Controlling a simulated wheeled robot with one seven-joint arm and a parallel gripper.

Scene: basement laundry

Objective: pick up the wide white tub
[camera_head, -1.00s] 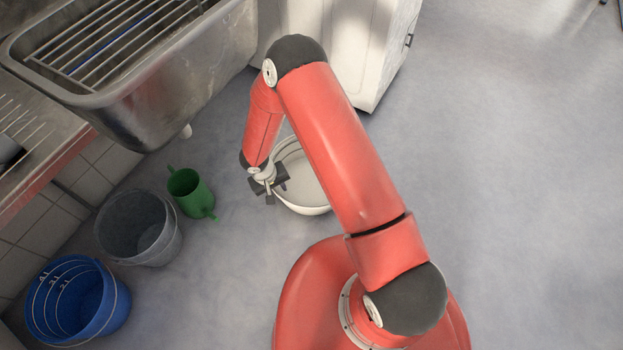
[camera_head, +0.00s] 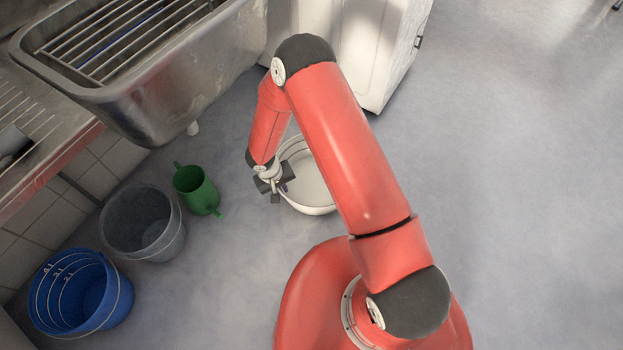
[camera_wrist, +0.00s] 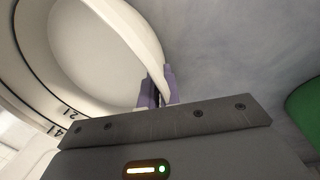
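The wide white tub (camera_head: 312,184) stands upright on the floor, partly hidden behind my red arm. My gripper (camera_head: 272,188) is at its near left rim, pointing down. In the wrist view the tub (camera_wrist: 95,45) fills the upper left, with dark markings inside its wall. The fingers (camera_wrist: 157,90) are close together on either side of the rim, one inside and one outside, and look shut on it. I see no clear gap between tub and floor.
A green watering can (camera_head: 196,190), a grey bucket (camera_head: 142,222) and a blue bucket (camera_head: 80,293) stand to the left. A metal sink (camera_head: 165,100) overhangs behind them. A white appliance (camera_head: 385,60) stands behind the tub. The floor at right is clear.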

